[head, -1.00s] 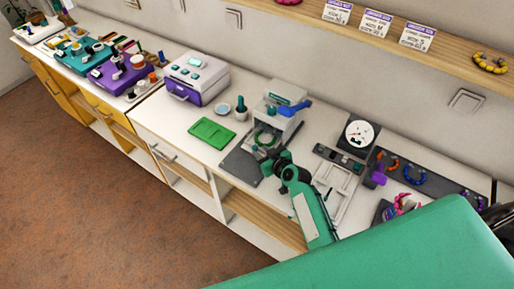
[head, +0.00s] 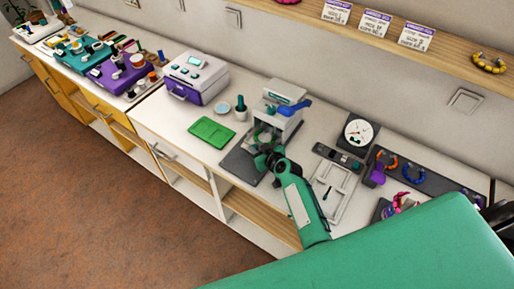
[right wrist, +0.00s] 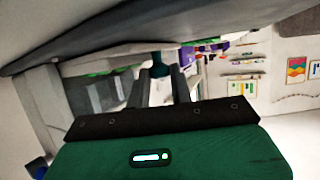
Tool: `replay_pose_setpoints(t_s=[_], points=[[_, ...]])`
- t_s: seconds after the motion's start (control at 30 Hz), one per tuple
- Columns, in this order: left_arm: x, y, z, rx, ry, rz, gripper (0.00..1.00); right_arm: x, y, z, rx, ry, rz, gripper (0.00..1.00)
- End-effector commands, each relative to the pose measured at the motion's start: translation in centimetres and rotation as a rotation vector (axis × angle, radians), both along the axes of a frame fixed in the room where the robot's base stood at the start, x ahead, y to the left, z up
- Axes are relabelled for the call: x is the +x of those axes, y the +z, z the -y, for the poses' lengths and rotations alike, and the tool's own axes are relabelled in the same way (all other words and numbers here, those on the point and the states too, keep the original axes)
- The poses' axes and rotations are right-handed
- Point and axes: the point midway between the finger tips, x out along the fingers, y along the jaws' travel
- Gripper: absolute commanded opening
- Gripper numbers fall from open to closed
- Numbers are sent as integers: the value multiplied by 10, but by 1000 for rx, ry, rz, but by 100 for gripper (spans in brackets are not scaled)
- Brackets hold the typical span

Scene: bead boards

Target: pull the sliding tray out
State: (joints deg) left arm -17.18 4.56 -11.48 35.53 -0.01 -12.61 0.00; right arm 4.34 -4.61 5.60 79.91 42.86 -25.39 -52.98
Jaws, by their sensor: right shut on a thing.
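The small white press (head: 284,104) with a blue lever (head: 294,107) stands on the counter, on a dark grey base plate (head: 236,166). My right gripper (head: 264,153) is low at the front of the press and hides most of the tray area; a little green shows just behind it. In the right wrist view my right gripper (right wrist: 161,88) has its two dark fingers around a teal knob-like piece (right wrist: 160,66) and is shut on it. How far the tray is out cannot be told. My left gripper is not in view.
A green mat (head: 212,132) and a purple-and-white machine (head: 196,79) lie to the left. A white frame (head: 335,193), a dial scale (head: 358,134) and a dark bracelet board (head: 428,179) are to the right. A shelf (head: 440,45) runs above.

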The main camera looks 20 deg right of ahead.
Motion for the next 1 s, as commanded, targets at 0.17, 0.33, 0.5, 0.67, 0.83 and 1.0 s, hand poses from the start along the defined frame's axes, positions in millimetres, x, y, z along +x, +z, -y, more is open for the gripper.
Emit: replay_pose_setpoints(t_s=[0.17,0.33,0.5,0.67,0.83,1.0], points=[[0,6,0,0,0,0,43,-13,1,-16,-2,3,-4,0],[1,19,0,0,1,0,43,-42,2,-53,-1,3,-5,0],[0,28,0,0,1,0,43,-64,1,-81,1,1,-3,0],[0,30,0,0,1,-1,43,-71,0,-90,0,2,-1,0],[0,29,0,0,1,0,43,-71,-1,-92,2,2,-2,0],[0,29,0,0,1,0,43,-71,-1,-92,2,3,-3,31]])
